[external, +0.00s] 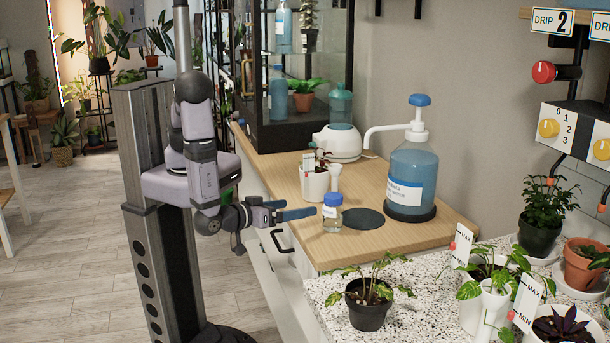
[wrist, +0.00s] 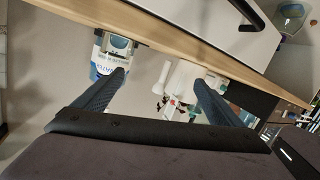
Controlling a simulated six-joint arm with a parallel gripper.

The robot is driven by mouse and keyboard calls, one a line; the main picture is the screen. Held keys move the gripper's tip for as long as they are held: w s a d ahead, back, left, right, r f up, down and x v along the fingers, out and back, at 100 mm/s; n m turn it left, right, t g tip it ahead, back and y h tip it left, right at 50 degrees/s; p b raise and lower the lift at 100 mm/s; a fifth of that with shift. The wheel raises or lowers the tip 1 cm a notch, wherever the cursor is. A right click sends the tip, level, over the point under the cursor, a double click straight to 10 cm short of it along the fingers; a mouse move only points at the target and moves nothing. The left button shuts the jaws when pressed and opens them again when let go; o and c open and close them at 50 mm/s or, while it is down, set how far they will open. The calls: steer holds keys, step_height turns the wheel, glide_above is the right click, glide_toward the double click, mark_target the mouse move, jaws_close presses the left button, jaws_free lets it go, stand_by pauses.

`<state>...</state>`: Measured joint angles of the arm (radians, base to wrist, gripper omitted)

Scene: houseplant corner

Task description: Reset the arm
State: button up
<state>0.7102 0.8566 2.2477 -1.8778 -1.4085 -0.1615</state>
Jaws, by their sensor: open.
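My gripper (external: 300,211) is at the left edge of the wooden counter, in front of a small clear bottle with a blue cap (external: 332,213). My arm rises from a dark column and bends down to it. In the wrist view my gripper (wrist: 160,84) shows two blue fingers spread apart, with nothing held between them. That view looks upside down. A blue-labelled bottle (wrist: 112,48) shows behind the left finger, and a white pot with a plant (wrist: 176,80) shows between the fingers.
A large pump bottle of blue liquid (external: 412,172) and a white potted plant (external: 314,180) stand on the wooden counter (external: 385,238). A dark round disc (external: 363,218) lies bare there. A black potted plant (external: 368,304) stands on the speckled counter. Open floor (external: 60,245) lies left of my column.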

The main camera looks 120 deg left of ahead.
steer(key=w+d+r+m+t+h+p, duration=0.1)
steer(key=w+d+r+m+h+p, duration=0.15)
steer(key=w+d+m+h, duration=0.35)
steer(key=w+d+r+m+t+h+p, duration=0.1)
steer(key=w+d+r+m+h+p, duration=0.15)
steer(key=d+h, duration=0.65)
steer(key=s+a+r+m+g+p, duration=0.2)
steer(key=s+a+r+m+g, duration=0.1)
steer(key=s, duration=0.6)
steer(key=s+a+r+m+g+p, duration=0.2)
steer(key=s+a+r+m+g, duration=0.2)
steer(key=s+a, duration=0.4)
steer(key=shift+s+a+r+g+p, duration=0.35)
steer(key=shift+s+g, duration=0.25)
steer(key=shift+s, duration=0.25)
steer(key=shift+f, duration=0.1)
